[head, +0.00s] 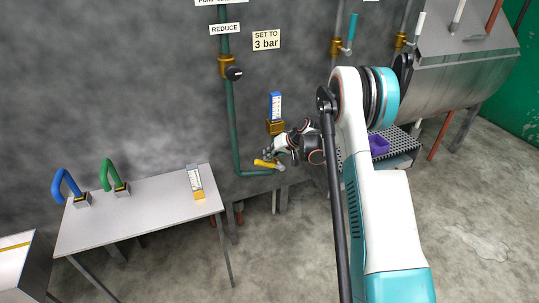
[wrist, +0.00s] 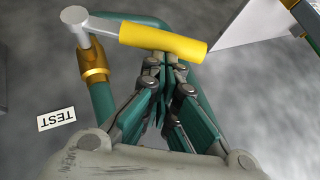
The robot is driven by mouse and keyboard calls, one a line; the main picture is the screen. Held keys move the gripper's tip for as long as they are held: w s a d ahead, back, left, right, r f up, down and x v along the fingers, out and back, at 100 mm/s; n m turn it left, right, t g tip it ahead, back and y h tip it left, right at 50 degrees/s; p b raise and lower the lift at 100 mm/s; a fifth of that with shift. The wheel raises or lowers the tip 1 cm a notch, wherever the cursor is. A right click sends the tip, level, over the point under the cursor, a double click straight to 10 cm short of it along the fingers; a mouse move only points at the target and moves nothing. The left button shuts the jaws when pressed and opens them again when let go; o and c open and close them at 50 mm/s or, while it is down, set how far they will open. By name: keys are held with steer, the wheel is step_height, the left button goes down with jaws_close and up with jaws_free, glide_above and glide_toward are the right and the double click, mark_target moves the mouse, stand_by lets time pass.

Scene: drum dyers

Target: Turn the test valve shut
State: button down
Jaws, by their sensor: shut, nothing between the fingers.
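The test valve has a yellow lever grip (wrist: 165,41) on a grey arm, above a brass body (wrist: 92,62) on a green pipe. The lever lies across the pipe's line in the wrist view. A white TEST label (wrist: 57,119), upside down, is on the wall beside it. In the head view the yellow grip (head: 265,163) shows low on the wall. My gripper (wrist: 166,66) is shut and empty, its fingertips right at the grip's lower side; I cannot tell whether they touch. In the head view my gripper (head: 277,150) partly hides the valve.
A black-knobbed valve (head: 232,73) and a blue gauge (head: 275,106) are on the wall. A steel drum (head: 460,75) stands at right.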

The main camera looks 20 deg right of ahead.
mark_target(262, 163)
steer(key=shift+a+f, duration=0.2)
steer(key=shift+a, duration=0.05)
steer(key=shift+a+f+n+h+b, duration=0.6)
steer(key=shift+a+f+h, duration=0.4)
steer(key=shift+h, duration=0.3)
steer(key=shift+a+f, duration=0.15)
steer(key=shift+f, duration=0.05)
steer(key=shift+a+f+b, duration=0.55)
steer(key=shift+f+b, duration=0.3)
steer(key=shift+b, duration=0.05)
steer(key=r, duration=0.1)
steer(key=r+p, duration=0.1)
steer(key=r, duration=0.1)
steer(key=r+p, duration=0.1)
steer(key=shift+w+a+r, duration=0.1)
steer(key=shift+w+r, duration=0.15)
steer(key=shift+w, duration=0.15)
steer(key=a+p+v, duration=0.2)
steer(key=v, duration=0.7)
steer(key=shift+s+d+r+p, duration=0.15)
steer(key=shift+s+r+p, duration=0.15)
steer(key=shift+r, duration=0.05)
